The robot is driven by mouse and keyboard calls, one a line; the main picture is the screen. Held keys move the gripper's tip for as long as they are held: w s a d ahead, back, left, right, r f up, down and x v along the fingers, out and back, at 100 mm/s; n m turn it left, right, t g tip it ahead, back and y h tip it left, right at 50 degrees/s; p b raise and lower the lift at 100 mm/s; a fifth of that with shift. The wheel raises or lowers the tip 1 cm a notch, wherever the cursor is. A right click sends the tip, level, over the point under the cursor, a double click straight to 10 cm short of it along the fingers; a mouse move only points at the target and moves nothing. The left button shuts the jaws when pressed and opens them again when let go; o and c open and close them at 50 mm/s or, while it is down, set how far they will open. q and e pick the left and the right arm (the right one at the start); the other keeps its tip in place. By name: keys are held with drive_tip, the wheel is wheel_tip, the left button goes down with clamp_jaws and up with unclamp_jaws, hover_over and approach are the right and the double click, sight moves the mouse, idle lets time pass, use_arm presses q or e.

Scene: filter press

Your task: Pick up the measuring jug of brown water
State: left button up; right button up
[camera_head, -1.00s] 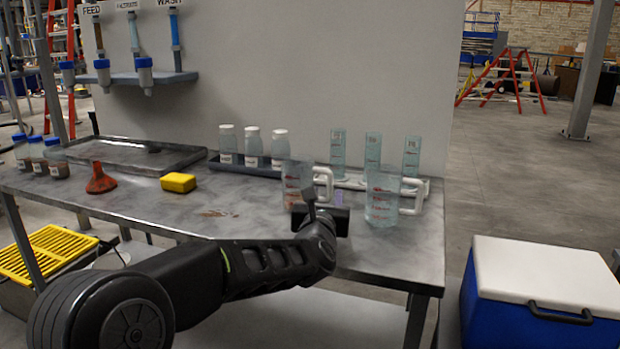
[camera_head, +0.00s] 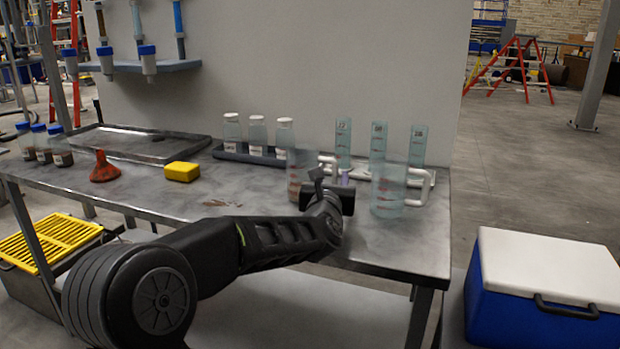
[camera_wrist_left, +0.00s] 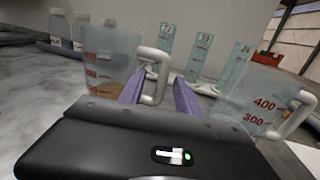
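The measuring jug with brown liquid low inside (camera_head: 296,184) stands on the bench, partly behind my left gripper (camera_head: 335,181). In the left wrist view this jug (camera_wrist_left: 108,62) is at left, with its white handle (camera_wrist_left: 163,75) toward the middle. My left gripper (camera_wrist_left: 160,88) is open there, its two purple fingers apart, with the handle showing between them; I cannot tell whether they touch it. A second, clear jug (camera_head: 388,192) stands to the right, and it also shows in the left wrist view (camera_wrist_left: 248,98). My right gripper is not in view.
Several graduated cylinders (camera_head: 378,145) stand just behind the jugs. White-capped bottles (camera_head: 257,135) sit in a dark tray to the left. A yellow sponge (camera_head: 182,172) and an orange funnel (camera_head: 104,168) lie further left. A blue cooler (camera_head: 500,305) stands right of the bench.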

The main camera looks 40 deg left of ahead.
use_arm(q)
drive_tip(key=shift+w, duration=0.1)
drive_tip(key=x, duration=0.5)
drive_tip(key=shift+w+r+p, duration=0.1)
drive_tip(key=shift+r+p, duration=0.05)
drive_tip(key=shift+p, duration=0.25)
drive_tip(key=shift+d, duration=0.1)
drive_tip(key=shift+c, duration=0.4)
clamp_jaws()
idle(0.9)
